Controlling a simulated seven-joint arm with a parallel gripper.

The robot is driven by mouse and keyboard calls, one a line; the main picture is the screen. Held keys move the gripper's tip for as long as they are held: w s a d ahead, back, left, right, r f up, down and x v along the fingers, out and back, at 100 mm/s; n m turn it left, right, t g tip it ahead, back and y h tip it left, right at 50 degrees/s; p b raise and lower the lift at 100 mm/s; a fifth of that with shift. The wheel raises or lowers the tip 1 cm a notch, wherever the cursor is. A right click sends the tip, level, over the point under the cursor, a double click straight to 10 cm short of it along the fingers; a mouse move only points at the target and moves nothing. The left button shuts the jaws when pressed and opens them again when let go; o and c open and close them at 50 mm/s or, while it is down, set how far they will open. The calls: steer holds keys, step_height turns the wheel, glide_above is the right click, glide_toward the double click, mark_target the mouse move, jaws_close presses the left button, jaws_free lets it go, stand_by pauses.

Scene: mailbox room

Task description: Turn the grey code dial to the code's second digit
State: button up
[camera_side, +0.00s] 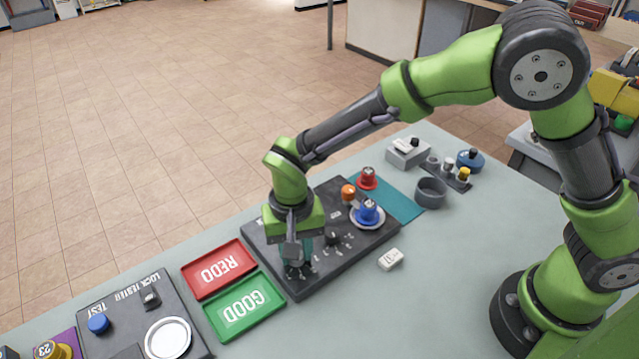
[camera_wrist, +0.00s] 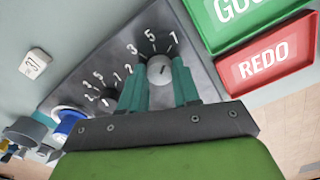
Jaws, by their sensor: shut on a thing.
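The grey code dial (camera_wrist: 160,69) sits on the dark panel, with white digits including 3, 5 and 7 around it. My gripper (camera_wrist: 158,86) is shut on the dial, one teal finger on each side. Where the dial's mark points cannot be read surely. In the side view my gripper (camera_side: 298,266) reaches down onto the near left end of the panel (camera_side: 364,245) and mostly hides the dial. A small white block with dark characters (camera_side: 390,259) lies on the table in front of the panel. It also shows in the wrist view (camera_wrist: 35,63), its characters unclear.
A second, dark dial (camera_side: 333,239) is beside my gripper. A blue piece (camera_side: 367,212), an orange piece (camera_side: 348,194) and a red piece (camera_side: 367,178) stand farther right. The red REDO tray (camera_side: 218,269) and green GOOD tray (camera_side: 244,307) lie left of the panel.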

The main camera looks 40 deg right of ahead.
steer(key=shift+m, duration=0.6)
steer(key=o, duration=1.1)
steer(key=shift+c, duration=0.2)
step_height(320, 180, up, 17)
